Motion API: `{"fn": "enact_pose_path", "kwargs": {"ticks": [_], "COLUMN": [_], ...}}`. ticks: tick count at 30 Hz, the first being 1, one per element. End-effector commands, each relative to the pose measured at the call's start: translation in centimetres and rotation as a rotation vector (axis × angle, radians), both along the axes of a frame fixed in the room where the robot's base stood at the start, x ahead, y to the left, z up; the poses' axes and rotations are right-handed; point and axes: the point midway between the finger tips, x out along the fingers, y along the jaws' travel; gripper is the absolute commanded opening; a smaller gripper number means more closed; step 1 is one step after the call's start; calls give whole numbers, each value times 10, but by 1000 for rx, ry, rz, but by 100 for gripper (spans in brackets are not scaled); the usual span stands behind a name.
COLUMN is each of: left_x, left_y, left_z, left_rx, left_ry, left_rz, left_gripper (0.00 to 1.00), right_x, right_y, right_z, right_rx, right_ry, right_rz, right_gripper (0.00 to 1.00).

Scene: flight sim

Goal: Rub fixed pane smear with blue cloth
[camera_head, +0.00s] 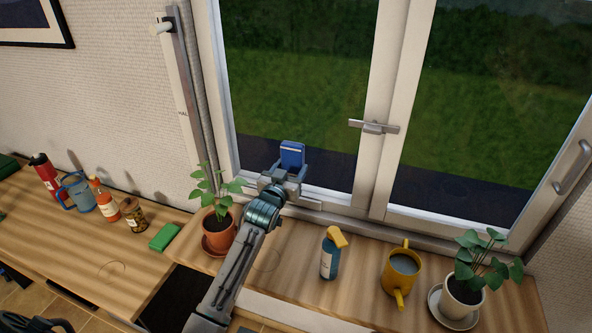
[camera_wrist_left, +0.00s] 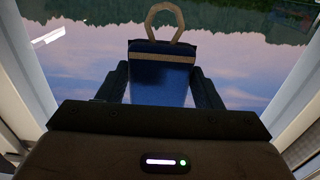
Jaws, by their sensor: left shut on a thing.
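The blue cloth (camera_head: 292,154) is a folded pad with a pale band. My left gripper (camera_head: 290,172) is shut on it and holds it up in front of the lower part of the left window pane (camera_head: 290,80). In the left wrist view the cloth (camera_wrist_left: 160,78) sits between the two dark fingers (camera_wrist_left: 160,88), with a tan loop at its far end. I cannot tell whether the cloth touches the glass. No smear is clearly visible on the pane. My right gripper is not in view.
A window handle (camera_head: 374,127) juts from the middle frame. A green block (camera_head: 164,237) lies on the left counter.

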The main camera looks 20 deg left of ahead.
Motion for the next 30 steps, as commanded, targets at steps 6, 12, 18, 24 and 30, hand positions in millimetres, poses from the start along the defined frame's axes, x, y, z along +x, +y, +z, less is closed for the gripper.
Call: {"fn": "enact_pose_path", "kwargs": {"ticks": [6,12,18,24,30], "left_x": [-2,-2,-5,-24,-44], "left_y": [20,23,22,21,20], "left_z": [1,0,1,2,1], "left_rx": [3,1,1,2,2], "left_ry": [0,0,1,1,1], "left_rz": [1,0,0,0,0], "left_gripper": [41,41,41,41,41], "right_x": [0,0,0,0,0], "right_y": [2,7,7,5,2], "right_z": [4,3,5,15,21], "right_rx": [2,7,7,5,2], "right_ry": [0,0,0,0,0], "right_rz": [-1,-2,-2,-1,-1], "right_gripper": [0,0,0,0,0]}}
